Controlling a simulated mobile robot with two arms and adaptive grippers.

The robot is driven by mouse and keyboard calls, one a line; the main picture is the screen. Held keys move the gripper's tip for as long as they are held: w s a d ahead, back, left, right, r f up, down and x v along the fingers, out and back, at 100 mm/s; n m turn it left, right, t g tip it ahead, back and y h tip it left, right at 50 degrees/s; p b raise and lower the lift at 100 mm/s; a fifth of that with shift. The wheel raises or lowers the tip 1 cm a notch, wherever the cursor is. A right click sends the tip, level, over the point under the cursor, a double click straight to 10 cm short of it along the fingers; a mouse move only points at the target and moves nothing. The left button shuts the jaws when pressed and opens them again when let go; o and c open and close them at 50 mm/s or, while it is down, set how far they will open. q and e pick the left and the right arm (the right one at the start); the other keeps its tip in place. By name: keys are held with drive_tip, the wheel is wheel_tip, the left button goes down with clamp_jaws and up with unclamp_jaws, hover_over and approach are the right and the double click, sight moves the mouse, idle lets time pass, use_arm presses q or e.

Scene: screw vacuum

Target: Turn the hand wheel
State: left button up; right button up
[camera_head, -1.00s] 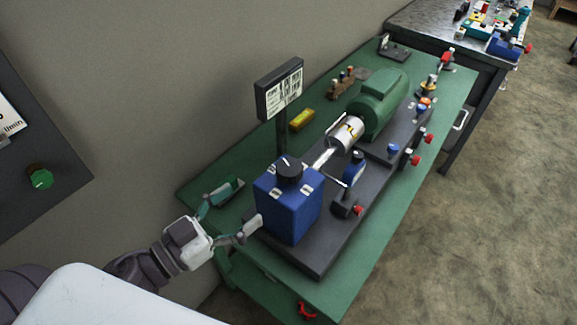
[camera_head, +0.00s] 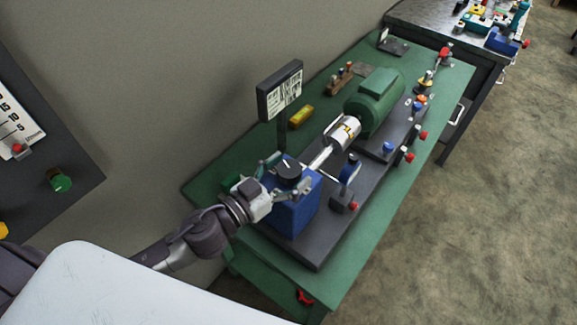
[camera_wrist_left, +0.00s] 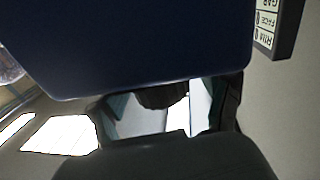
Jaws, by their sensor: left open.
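A black round knob (camera_head: 288,168) with a white mark, which looks like the hand wheel, sits on top of a blue box (camera_head: 291,214) on the green table. My left gripper (camera_head: 286,174) is open, with one finger on the far side of the knob and the other on its near side. The frames do not settle whether the fingers touch it. In the left wrist view a dark round part (camera_wrist_left: 163,97), probably the knob, shows between the fingers, below a large dark blue surface (camera_wrist_left: 140,45). My right gripper is not in view.
A sign (camera_head: 280,91) on a post stands just behind the blue box. A silver coupling (camera_head: 343,132) and green motor (camera_head: 375,102) extend to the back right. A small red wheel (camera_head: 305,297) is at the table's front edge. A dark panel (camera_head: 45,150) is on the left.

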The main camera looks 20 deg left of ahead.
use_arm(q)
drive_tip(key=c, duration=1.2)
drive_tip(key=shift+o, duration=0.2)
drive_tip(key=shift+n+t+y, duration=0.4)
drive_tip(key=shift+n+y, duration=0.4)
drive_tip(key=shift+y, duration=0.2)
drive_tip(key=shift+d+n+t+y, duration=0.1)
drive_tip(key=shift+n+t+y, duration=0.25)
drive_tip(key=shift+y, duration=0.45)
drive_tip(key=n+y+b, duration=0.2)
drive_tip(key=shift+t+y, duration=0.25)
drive_tip(key=shift+y, duration=0.05)
drive_tip(key=shift+n+y, duration=0.25)
drive_tip(key=shift+y, duration=0.25)
drive_tip(key=shift+r, duration=0.1)
